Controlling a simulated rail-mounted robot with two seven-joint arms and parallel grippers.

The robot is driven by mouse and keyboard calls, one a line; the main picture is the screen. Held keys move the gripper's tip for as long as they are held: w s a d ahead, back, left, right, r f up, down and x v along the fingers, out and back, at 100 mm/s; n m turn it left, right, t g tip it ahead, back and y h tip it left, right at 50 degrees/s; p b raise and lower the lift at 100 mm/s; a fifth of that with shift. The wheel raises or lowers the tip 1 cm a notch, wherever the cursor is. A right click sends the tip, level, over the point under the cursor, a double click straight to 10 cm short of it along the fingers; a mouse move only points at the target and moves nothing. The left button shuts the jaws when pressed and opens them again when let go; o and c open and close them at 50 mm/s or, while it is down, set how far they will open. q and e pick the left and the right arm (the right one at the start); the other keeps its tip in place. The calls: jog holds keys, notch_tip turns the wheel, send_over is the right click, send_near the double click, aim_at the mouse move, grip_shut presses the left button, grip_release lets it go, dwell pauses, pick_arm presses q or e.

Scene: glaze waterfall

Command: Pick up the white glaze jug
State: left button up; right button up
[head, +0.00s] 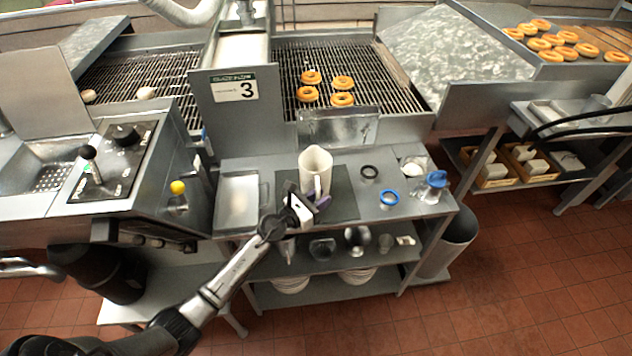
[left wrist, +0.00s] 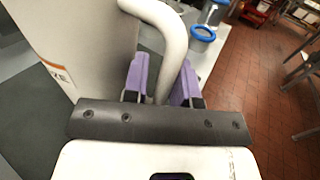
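The white glaze jug (head: 315,162) stands upright on a dark mat (head: 343,203) on the metal worktable. In the left wrist view, its body (left wrist: 88,38) fills the upper left, with part of an orange-lined label, and its handle (left wrist: 172,45) curves down. My left gripper (head: 309,203) is at the jug's near side, by the handle. In the left wrist view, the purple fingers of this gripper (left wrist: 163,84) stand apart, one on each side of the handle. Firm contact with the handle is not visible. My right gripper is not in view.
A metal tray (head: 238,203) lies left of the mat. A black ring (head: 370,172), a blue ring (head: 389,197) and a blue-topped container (head: 435,184) stand to the right. Several donuts (head: 342,83) lie on the rack behind. A control panel (head: 115,160) is at left.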

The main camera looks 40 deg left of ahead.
pick_arm(q)
jog(key=shift+w+d, duration=0.1)
jog(key=shift+w, duration=0.45)
grip_shut()
